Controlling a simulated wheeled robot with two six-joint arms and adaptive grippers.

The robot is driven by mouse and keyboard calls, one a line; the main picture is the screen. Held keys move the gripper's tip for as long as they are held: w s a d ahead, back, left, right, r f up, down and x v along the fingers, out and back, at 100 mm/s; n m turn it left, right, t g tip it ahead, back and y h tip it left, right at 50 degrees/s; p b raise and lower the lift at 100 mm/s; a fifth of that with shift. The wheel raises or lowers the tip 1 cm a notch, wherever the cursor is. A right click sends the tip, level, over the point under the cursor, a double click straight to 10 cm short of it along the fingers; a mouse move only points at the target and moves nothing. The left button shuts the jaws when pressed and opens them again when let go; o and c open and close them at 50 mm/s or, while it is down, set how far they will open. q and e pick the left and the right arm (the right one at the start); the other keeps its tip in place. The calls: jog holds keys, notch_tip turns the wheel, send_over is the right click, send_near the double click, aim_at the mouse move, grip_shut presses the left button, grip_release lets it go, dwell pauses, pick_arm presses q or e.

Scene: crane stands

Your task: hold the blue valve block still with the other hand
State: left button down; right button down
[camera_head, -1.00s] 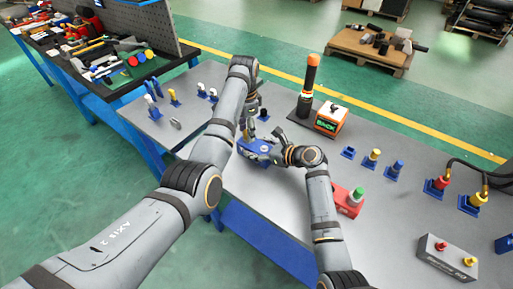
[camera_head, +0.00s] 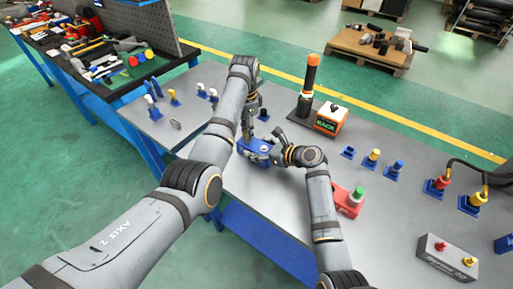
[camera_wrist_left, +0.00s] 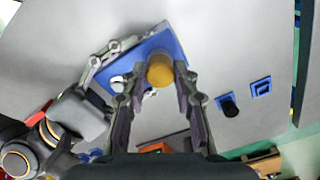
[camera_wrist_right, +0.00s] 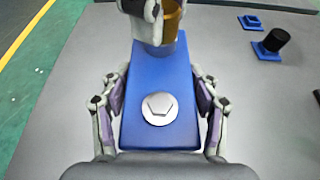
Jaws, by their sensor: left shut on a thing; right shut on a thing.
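The blue valve block (camera_head: 256,151) lies on the grey table in the middle of the head view, partly covered by my arms. In the right wrist view the block (camera_wrist_right: 160,78) carries a silver hex cap (camera_wrist_right: 159,108). My right gripper (camera_wrist_right: 160,100) is shut on the block, one finger along each long side. My left gripper (camera_wrist_left: 158,82) is above the block's other end, shut on an orange-yellow cylindrical knob (camera_wrist_left: 160,69). The knob also shows between the left fingers in the right wrist view (camera_wrist_right: 171,18).
An orange-topped beacon (camera_head: 309,84) and an orange box (camera_head: 331,118) stand behind the block. A red block with a green cap (camera_head: 350,198) is to the right. Several small blue fixtures and a grey box (camera_head: 447,256) occupy the right side. Fittings stand at the left end.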

pick_arm(q)
jog(key=shift+r, duration=0.1)
dwell(0.3)
jog(key=n, duration=0.3)
jog(key=shift+n, duration=1.1)
jog(key=n, duration=0.2)
jog(key=shift+r+n, duration=0.1)
jog(key=shift+n, duration=1.5)
